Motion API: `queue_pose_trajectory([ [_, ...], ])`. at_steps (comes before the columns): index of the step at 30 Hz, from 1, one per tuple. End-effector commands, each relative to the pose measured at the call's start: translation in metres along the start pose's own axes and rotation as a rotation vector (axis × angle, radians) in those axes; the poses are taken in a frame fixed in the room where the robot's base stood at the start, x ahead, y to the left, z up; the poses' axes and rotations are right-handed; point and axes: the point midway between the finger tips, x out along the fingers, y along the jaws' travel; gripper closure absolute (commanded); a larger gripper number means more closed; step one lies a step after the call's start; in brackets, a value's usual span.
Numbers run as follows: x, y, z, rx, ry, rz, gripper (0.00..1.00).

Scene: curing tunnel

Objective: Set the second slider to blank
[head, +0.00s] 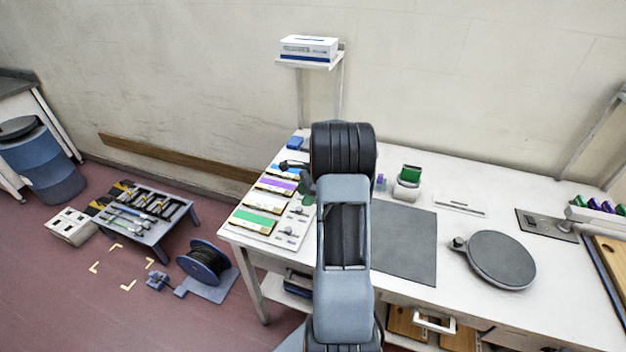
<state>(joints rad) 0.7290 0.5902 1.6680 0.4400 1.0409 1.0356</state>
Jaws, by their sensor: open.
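A pale board (235,228) lies on the left end of the white table. Small grey fittings (289,231) sit to the right of the strips. They are too small to read as slider positions. My gripper (291,165) shows only as a dark end left of my arm's dark joint, over the far part of the board. It is open; my arm hides much of it.
A grey mat (405,243), a round dark plate (501,259) and a green-topped holder (408,182) stand on the table right of my arm. A box on a raised shelf (309,62) stands behind. A low tool table (144,220) and a cable reel (204,264) are on the floor left.

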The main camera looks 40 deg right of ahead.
Motion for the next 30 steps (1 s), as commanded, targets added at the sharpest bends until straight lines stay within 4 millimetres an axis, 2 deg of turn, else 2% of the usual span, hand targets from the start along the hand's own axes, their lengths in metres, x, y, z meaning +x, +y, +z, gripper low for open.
queue_pose_trajectory([
  [6, -0.044, 0.0, -0.001, 0.0, 0.001, -0.003, 0.5],
  [12, -0.071, 0.0, -0.001, 0.001, 0.0, -0.002, 0.5],
  [19, -0.085, 0.0, 0.0, 0.001, 0.0, 0.0, 0.5],
  [30, -0.085, 0.001, 0.0, 0.0, -0.001, 0.001, 0.5],
])
